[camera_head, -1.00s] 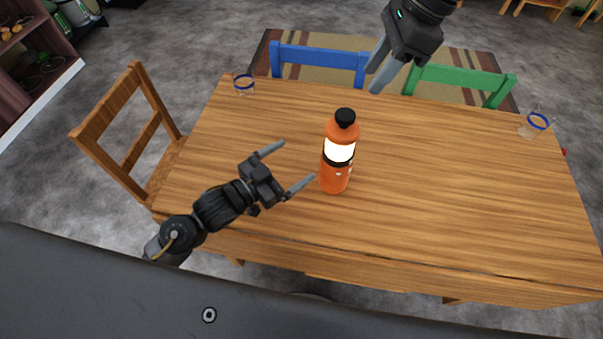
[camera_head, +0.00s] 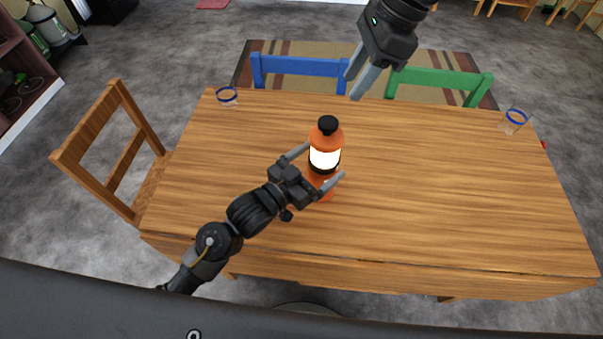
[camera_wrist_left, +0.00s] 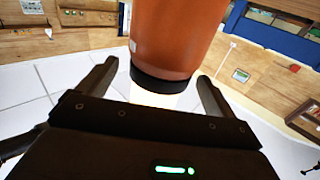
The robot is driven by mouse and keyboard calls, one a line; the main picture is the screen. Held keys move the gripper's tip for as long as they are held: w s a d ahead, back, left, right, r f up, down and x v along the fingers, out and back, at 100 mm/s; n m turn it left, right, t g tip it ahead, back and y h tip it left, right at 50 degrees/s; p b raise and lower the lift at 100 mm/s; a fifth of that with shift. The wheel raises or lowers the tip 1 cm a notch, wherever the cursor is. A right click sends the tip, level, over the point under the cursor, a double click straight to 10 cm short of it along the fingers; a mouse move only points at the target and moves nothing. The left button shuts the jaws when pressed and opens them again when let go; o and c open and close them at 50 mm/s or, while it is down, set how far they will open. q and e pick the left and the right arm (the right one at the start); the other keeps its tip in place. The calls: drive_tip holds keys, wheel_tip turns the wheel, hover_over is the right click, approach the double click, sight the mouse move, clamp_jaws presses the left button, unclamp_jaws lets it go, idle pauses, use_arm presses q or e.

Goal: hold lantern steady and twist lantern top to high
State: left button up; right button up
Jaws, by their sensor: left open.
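The orange lantern (camera_head: 326,138) stands upright on the wooden table, with a black top knob (camera_head: 328,125) and a glowing white band. My left gripper (camera_head: 317,167) is open, its two fingers on either side of the lantern's lower body. In the left wrist view the lantern's orange body (camera_wrist_left: 176,38) and dark ring show between the spread fingers (camera_wrist_left: 157,75); gaps to the fingers are visible there. My right gripper (camera_head: 360,78) is open and empty, above the table's far edge, up and to the right of the lantern. Part of the lantern's base is hidden by my left gripper.
A blue-rimmed glass (camera_head: 227,97) stands at the table's far left, and another (camera_head: 514,120) at the far right. A wooden chair (camera_head: 115,150) is at the left; blue (camera_head: 300,66) and green (camera_head: 440,78) chairs are behind. The table's right half (camera_head: 450,190) is mostly clear.

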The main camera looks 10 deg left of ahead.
sight(328, 139)
use_arm(q)
drive_tip(key=shift+x, duration=1.2)
drive_tip(key=shift+c, duration=0.3)
drive_tip(key=c, duration=1.3)
use_arm(e)
drive_tip(key=shift+o, duration=0.4)
use_arm(q)
drive_tip(key=shift+c, duration=0.2)
use_arm(e)
drive_tip(key=shift+o, duration=1.2)
drive_tip(key=shift+s+a+r, duration=0.1)
drive_tip(key=shift+a, duration=0.05)
use_arm(q)
drive_tip(key=shift+a, duration=0.15)
use_arm(e)
drive_tip(key=o, duration=0.9)
drive_tip(key=a+f+n+h, duration=0.2)
drive_tip(key=a+f+h, duration=0.1)
drive_tip(key=a, duration=0.1)
drive_tip(key=shift+s+f+n+t+h, duration=0.3)
drive_tip(key=shift+f+n+t+h, duration=0.05)
drive_tip(key=shift+n+t+h, duration=0.05)
drive_tip(key=shift+w+d+f+n, duration=0.1)
drive_tip(key=shift+w+f+n, duration=0.1)
drive_tip(key=shift+f+n, duration=0.1)
use_arm(q)
drive_tip(key=shift+d, duration=0.2)
use_arm(e)
drive_tip(key=shift+d+n, duration=0.2)
drive_tip(key=shift+n, duration=0.1)
